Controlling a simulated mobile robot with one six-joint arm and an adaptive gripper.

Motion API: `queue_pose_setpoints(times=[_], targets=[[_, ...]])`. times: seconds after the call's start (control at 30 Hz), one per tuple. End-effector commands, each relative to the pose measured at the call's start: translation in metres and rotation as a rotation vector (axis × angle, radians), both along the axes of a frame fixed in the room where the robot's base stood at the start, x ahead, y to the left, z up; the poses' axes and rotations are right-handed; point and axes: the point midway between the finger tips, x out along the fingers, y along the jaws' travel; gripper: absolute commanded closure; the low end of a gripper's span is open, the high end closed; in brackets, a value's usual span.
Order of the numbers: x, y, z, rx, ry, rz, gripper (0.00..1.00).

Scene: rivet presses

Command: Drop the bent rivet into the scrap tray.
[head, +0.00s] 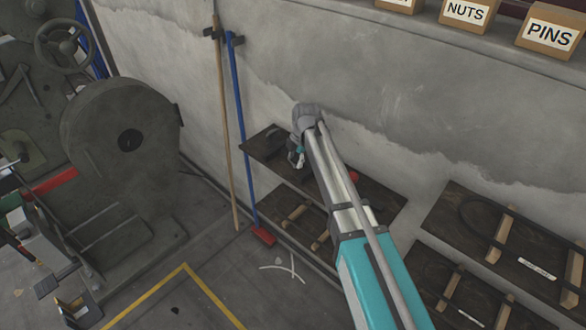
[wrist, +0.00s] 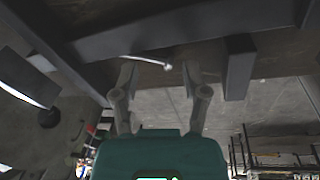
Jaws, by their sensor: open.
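My gripper (wrist: 159,75) is open, with its two fingers apart and nothing between them. A thin, pale, curved rod with a small round head, which looks like the bent rivet (wrist: 145,60), lies just beyond the fingertips in the wrist view. It is on or against a brown surface between dark bars, and I cannot tell if a finger touches it. In the head view my gripper (head: 297,157) is small and partly hidden by my wrist, over a dark wall shelf. The rivet cannot be made out there. I cannot identify the scrap tray for certain in either view.
The dark shelf (head: 385,199) carries a dark object (head: 275,143) at its left end and a small red item (head: 354,176). More dark shelves (head: 450,212) are at the right. A blue-handled broom (head: 239,130) leans on the wall. A large press (head: 120,140) stands left.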

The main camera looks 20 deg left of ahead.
Motion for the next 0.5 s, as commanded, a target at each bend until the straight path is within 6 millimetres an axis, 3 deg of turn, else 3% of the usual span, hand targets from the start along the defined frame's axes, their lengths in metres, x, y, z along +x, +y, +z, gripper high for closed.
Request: queue_pose_setpoints(times=[0.13, 0.5], targets=[[0.0001, 0.0016, -0.0111, 0.0, 0.0, 0.0, 0.42], [0.0002, 0.0023, -0.0126, 0.0, 0.0, 0.0, 0.42]])
